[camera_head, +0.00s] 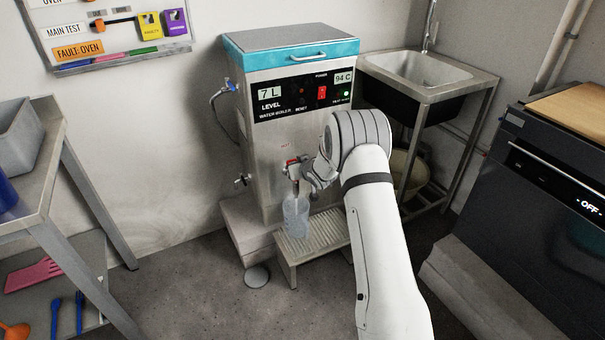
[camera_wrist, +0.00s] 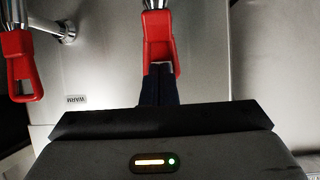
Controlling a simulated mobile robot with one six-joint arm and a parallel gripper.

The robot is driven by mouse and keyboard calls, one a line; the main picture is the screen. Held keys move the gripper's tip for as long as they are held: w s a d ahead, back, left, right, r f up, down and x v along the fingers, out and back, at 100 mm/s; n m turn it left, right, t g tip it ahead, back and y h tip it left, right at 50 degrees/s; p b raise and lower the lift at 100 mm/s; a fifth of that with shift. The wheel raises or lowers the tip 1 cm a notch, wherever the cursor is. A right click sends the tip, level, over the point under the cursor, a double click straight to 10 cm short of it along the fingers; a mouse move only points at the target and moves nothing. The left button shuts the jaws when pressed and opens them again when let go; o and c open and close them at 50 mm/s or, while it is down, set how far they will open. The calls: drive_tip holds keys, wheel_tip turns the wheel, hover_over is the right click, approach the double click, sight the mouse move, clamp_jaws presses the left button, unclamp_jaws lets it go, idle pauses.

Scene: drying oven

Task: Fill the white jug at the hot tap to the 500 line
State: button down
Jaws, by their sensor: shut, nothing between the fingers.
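The steel water boiler (camera_head: 262,160) has a tap with a red lever (camera_head: 292,161) on its front, below a small red label. In the wrist view, a red tap lever (camera_wrist: 158,45) is directly ahead of my gripper (camera_wrist: 161,72). My gripper is shut and empty, its dark fingertips at the lever's lower end; I cannot tell whether they touch it. A pale, translucent jug (camera_head: 296,216) stands upright below the tap on a slatted stand (camera_head: 322,238). Its 500 line and water level are too small to read. I cannot tell whether water is running.
The boiler display reads 7 L and 94 C. A sink (camera_head: 420,75) stands behind right, a dark oven (camera_head: 540,180) at right, a bench (camera_head: 35,200) at left.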

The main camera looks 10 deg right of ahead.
drive_tip(key=shift+r, duration=0.1)
idle(0.5)
drive_tip(key=shift+r+p, duration=0.65)
drive_tip(key=shift+r, duration=0.1)
drive_tip(key=shift+s+d, duration=0.1)
drive_tip(key=shift+s, duration=0.1)
drive_tip(key=f+p+v, duration=0.1)
drive_tip(key=p+v, duration=0.1)
drive_tip(key=v, duration=1.1)
drive_tip(key=shift+s+d, duration=0.2)
drive_tip(key=shift+s, duration=0.3)
drive_tip(key=shift+r, duration=0.1)
